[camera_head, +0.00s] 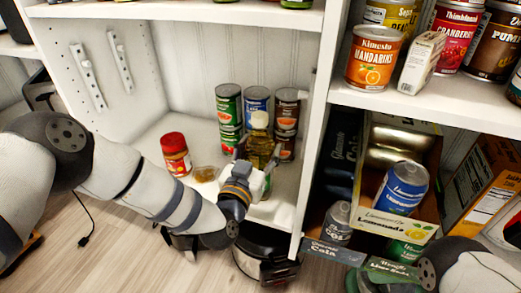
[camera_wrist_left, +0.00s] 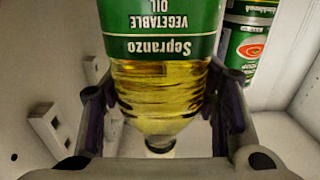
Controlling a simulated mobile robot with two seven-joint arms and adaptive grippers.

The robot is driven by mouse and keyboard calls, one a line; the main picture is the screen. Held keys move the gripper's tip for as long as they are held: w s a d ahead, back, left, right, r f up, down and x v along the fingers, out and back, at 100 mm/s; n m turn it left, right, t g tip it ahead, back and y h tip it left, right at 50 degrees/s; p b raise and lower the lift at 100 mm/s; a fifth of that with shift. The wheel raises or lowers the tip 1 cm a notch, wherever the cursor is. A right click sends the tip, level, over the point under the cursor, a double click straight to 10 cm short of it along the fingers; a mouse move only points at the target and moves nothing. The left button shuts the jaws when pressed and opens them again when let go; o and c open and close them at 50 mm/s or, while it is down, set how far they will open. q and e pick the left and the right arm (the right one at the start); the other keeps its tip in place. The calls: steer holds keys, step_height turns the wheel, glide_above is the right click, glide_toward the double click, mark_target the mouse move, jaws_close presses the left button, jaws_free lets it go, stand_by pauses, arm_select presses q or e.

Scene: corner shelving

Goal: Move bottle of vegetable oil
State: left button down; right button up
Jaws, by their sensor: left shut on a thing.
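The bottle of vegetable oil (camera_head: 260,146) has a pale cap, yellow oil and a green label. It stands in the lower bay of the left shelf unit, in front of the stacked cans. My left gripper (camera_head: 246,172) is shut on the bottle and partly hides its lower body. In the left wrist view the bottle (camera_wrist_left: 160,75) shows upside down, its green label at the top, with the gripper fingers (camera_wrist_left: 163,105) on both sides of it. My right arm shows only in part at the lower right corner; its gripper does not show.
Stacked cans (camera_head: 229,112) stand behind the bottle. A red-lidded jar (camera_head: 176,154) and a small amber jar (camera_head: 206,174) stand to its left. A white divider (camera_head: 313,130) rises on the right. A dark round appliance (camera_head: 264,250) sits on the floor below.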

arm_select(q)
steer(key=c, duration=0.5)
jaws_free()
steer(key=v, duration=1.2)
steer(key=shift+a, duration=0.1)
